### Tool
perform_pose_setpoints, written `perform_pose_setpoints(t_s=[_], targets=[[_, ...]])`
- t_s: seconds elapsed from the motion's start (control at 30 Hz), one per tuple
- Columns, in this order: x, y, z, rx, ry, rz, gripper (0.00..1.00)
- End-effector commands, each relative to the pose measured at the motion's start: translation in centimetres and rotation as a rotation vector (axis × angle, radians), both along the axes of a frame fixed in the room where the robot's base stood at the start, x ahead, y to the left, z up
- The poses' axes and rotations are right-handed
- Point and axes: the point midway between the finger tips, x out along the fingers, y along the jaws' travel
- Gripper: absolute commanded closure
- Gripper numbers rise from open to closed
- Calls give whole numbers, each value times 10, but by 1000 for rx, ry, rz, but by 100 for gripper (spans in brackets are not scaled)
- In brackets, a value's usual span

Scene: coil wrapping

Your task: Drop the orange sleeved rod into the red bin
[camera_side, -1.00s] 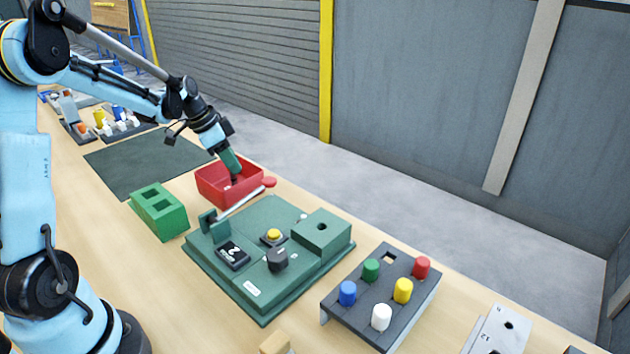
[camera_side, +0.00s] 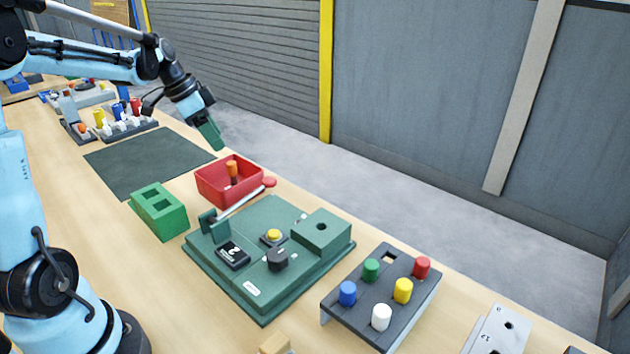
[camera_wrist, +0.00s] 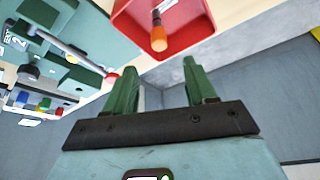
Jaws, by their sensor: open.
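The orange sleeved rod (camera_side: 232,170) stands roughly upright inside the red bin (camera_side: 212,185), its orange end up and a dark part below. In the wrist view the rod (camera_wrist: 158,36) shows inside the red bin (camera_wrist: 190,36), apart from my fingers. My gripper (camera_side: 214,140) is above and to the left of the bin in the side view, with nothing in it. In the wrist view its two green fingers (camera_wrist: 157,78) are spread apart and empty.
A green board (camera_side: 215,268) with a lever, yellow button and knob lies right in front of the bin. A green block (camera_side: 158,212) stands to its left. A dark mat (camera_side: 150,160) lies behind. A dark rack of coloured pegs (camera_side: 400,325) is at the right.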

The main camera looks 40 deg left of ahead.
Motion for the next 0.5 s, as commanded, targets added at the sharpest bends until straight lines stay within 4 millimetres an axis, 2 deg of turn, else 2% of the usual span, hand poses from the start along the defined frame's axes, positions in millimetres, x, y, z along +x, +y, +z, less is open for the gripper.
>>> perform_pose_setpoints(t_s=[0.1, 0.2, 0.5], targets=[[-7, 3, 18, 0, 0, 0, 45], [-11, 5, 28, 0, 0, 1, 45], [-14, 7, 37, -1, 0, 0, 45]])
